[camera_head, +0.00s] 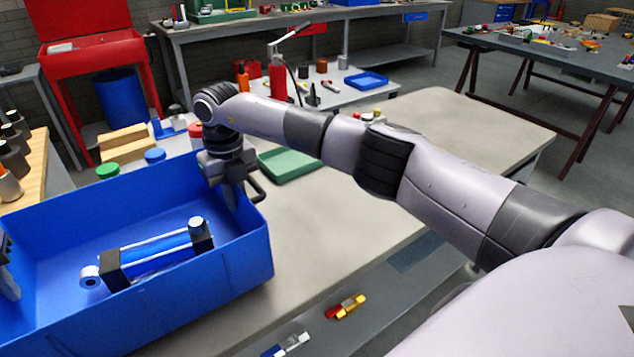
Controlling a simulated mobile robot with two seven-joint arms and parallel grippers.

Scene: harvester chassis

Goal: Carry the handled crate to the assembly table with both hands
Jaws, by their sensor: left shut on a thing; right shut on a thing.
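The blue crate (215,282) fills the lower left of the head view, and its left end runs out of the picture. A blue and silver cylinder with black end blocks (160,253) lies inside it. My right gripper (238,197) is shut on the crate at its right end, beside a dark handle (257,190). My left gripper (8,275) shows only in part at the left edge, at the crate's other end, and is shut on it. The hold there is mostly hidden. I cannot tell whether the crate rests on the pale table or is just above it.
The pale table (345,215) is mostly clear right of the crate; a green tray (290,163) lies behind my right gripper. A dark-topped table (560,55) with small parts stands far right. Benches and a red cabinet (85,50) line the back. Grey floor shows at right.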

